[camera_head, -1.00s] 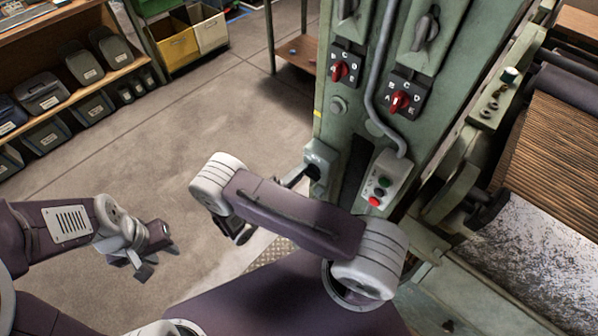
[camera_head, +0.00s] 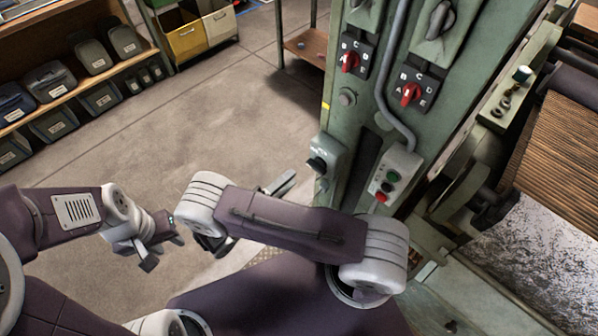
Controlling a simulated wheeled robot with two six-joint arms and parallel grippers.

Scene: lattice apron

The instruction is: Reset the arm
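My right arm reaches in from the bottom, with its purple link across the middle. My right gripper (camera_head: 281,184) shows just past the pale elbow joint, its grey fingertips pointing up and right. The link hides most of it, so the gap between its fingers is unclear. It is apart from the small switch box with a black knob (camera_head: 318,164) on the green machine column (camera_head: 340,130). My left gripper (camera_head: 160,252) hangs over bare floor at the lower left. Its fingertips look spread, with nothing between them.
The column carries two red rotary switches (camera_head: 350,62) (camera_head: 411,95) and a button box (camera_head: 394,176) with green, black and red buttons. A slatted roller bed (camera_head: 560,150) lies at the right. Shelves with grey bins (camera_head: 48,82) stand upper left. The concrete floor (camera_head: 190,130) between is open.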

